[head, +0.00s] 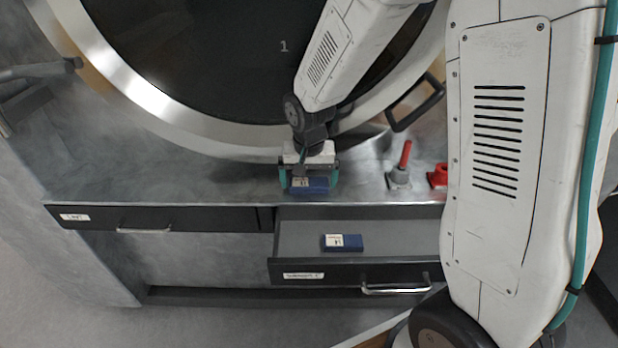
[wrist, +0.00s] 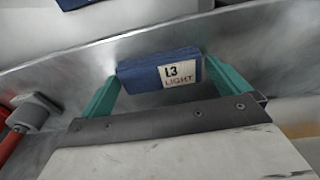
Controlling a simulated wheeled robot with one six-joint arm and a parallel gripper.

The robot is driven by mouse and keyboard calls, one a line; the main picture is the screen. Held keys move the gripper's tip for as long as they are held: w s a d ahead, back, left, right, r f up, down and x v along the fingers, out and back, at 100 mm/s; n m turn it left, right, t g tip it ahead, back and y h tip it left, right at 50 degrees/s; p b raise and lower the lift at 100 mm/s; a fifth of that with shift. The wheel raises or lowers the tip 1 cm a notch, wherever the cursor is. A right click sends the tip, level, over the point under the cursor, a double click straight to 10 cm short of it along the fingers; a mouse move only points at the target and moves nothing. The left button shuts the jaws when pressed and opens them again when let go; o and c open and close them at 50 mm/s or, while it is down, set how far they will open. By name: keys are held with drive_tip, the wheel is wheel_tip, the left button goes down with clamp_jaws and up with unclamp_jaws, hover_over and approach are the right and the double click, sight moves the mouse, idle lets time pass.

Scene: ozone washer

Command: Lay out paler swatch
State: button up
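A blue swatch block with a white label reading "L3 LIGHT" (wrist: 158,70) is between the two teal fingers of my gripper (wrist: 162,68). The fingertips meet its two ends, so my gripper looks shut on it. In the head view my gripper (head: 310,178) and this swatch (head: 316,187) are over the front of the metal ledge, behind the open drawer; any gap below it is hard to judge. A second blue swatch (head: 348,243) with a white label lies in the open drawer (head: 300,240); its text is too small to read. Its edge shows in the wrist view (wrist: 75,3).
A grey fitting with a red handle (head: 400,170) and a red part (head: 438,176) stand on the ledge to the right. The large round washer door (head: 150,100) rises behind. A shut drawer (head: 95,217) is at left. The ledge (head: 180,180) left of my gripper is clear.

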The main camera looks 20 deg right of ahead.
sight(309, 186)
wheel_tip(309, 186, up, 11)
drive_tip(key=s, duration=0.1)
drive_tip(key=s+d+r+n, duration=0.1)
drive_tip(key=s+r, duration=0.2)
drive_tip(key=s, duration=0.5)
drive_tip(key=s+d+r+n, duration=0.1)
drive_tip(key=s+r+n, duration=0.1)
drive_tip(key=s, duration=0.7)
drive_tip(key=s+d+r+n, duration=0.1)
drive_tip(key=s+r, duration=0.2)
drive_tip(key=s, duration=0.6)
drive_tip(key=shift+r+y, duration=0.3)
